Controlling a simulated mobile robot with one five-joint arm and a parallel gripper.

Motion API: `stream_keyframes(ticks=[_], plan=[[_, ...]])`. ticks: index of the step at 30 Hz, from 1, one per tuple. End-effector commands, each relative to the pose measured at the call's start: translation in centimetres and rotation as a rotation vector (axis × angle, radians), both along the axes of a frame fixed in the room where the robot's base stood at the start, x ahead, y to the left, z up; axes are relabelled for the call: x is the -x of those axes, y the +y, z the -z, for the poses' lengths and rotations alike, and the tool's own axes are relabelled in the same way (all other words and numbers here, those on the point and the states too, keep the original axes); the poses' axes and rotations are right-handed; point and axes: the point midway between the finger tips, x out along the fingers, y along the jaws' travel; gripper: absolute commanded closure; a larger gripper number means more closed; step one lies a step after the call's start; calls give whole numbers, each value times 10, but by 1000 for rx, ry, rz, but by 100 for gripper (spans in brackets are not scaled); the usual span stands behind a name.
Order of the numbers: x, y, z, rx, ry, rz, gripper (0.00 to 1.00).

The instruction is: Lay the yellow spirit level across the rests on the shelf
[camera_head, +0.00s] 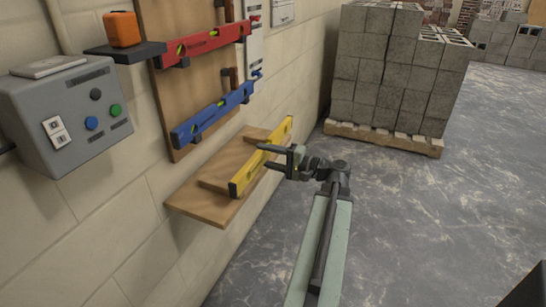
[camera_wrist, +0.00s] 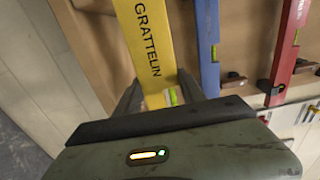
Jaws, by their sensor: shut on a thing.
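The yellow spirit level (camera_head: 243,178) is held by my gripper (camera_head: 276,156) near its middle, above the wooden shelf (camera_head: 190,205). In the head view it slants from the lower left to the upper right. In the wrist view the yellow level (camera_wrist: 145,40) runs between the fingers of my gripper (camera_wrist: 160,94), with its lettering and green vial showing. My gripper is shut on it. A raised wooden piece (camera_head: 222,174) shows on the shelf behind the level. I cannot tell whether the level touches it, and the rests are partly hidden.
A blue level (camera_head: 205,118) and a red level (camera_head: 205,43) hang on the wooden wall board above the shelf. A grey control box (camera_head: 75,110) is on the wall at left. Stacked blocks on a pallet (camera_head: 380,140) stand at the back.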

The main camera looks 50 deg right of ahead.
Motion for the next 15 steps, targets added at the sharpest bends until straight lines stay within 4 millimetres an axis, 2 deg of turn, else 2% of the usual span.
stream_keyframes(ticks=[15], plan=[[-40,10,2,0,-1,-1,98]])
